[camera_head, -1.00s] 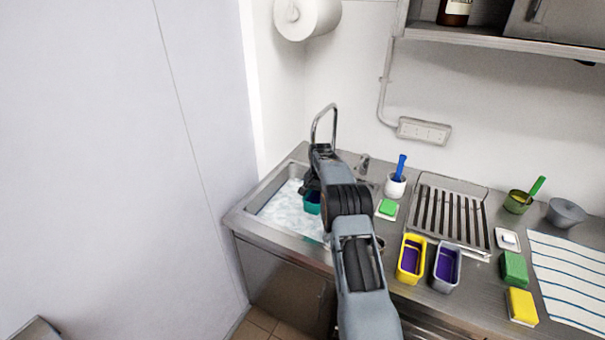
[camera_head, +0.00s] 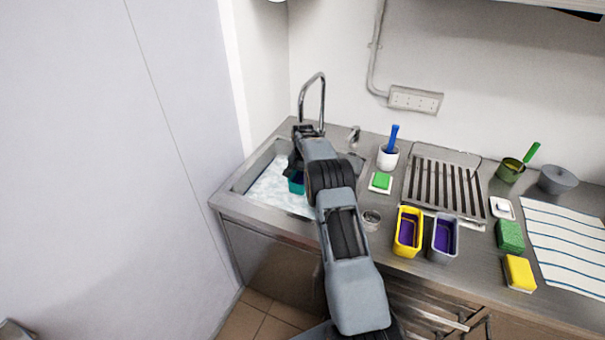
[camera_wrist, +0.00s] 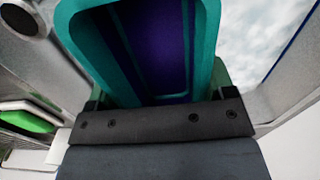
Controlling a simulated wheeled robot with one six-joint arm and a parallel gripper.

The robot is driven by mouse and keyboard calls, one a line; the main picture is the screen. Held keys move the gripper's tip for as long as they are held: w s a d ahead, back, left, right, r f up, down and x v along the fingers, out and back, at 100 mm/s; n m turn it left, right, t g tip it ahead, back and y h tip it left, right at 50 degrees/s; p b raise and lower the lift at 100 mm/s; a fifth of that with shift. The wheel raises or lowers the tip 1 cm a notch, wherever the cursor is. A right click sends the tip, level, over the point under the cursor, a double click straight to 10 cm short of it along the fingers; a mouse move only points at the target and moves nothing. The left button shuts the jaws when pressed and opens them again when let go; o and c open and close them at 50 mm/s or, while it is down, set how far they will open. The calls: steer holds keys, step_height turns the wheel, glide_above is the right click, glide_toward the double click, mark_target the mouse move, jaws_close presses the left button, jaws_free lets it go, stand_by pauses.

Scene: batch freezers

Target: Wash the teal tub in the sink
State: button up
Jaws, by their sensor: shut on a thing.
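The teal tub (camera_head: 296,185) is at the sink (camera_head: 240,180), largely hidden behind my arm in the head view. The sink holds white, foamy water (camera_head: 275,190). My gripper (camera_head: 297,165) is over the sink and shut on the tub. In the wrist view my gripper (camera_wrist: 160,118) grips the near side of the teal tub (camera_wrist: 85,45), whose inside is dark purple. I cannot tell whether the tub touches the water.
A tall tap (camera_head: 312,95) stands behind the sink. Right of it are a green sponge on a dish (camera_head: 380,181), a white pot with a blue tool (camera_head: 388,157), a drying rack (camera_head: 440,185), a yellow tub (camera_head: 407,232) and a grey tub (camera_head: 445,238). A wall rises at left.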

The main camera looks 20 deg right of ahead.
steer(key=shift+f+b, duration=4.35)
steer(key=shift+f, duration=2.5)
steer(key=shift+a, duration=0.95)
steer(key=shift+d+b, duration=0.65)
steer(key=shift+d, duration=1.3)
steer(key=shift+a, duration=1.95)
steer(key=shift+d+b, duration=0.4)
steer(key=shift+d, duration=1.55)
steer(key=shift+a, duration=1.95)
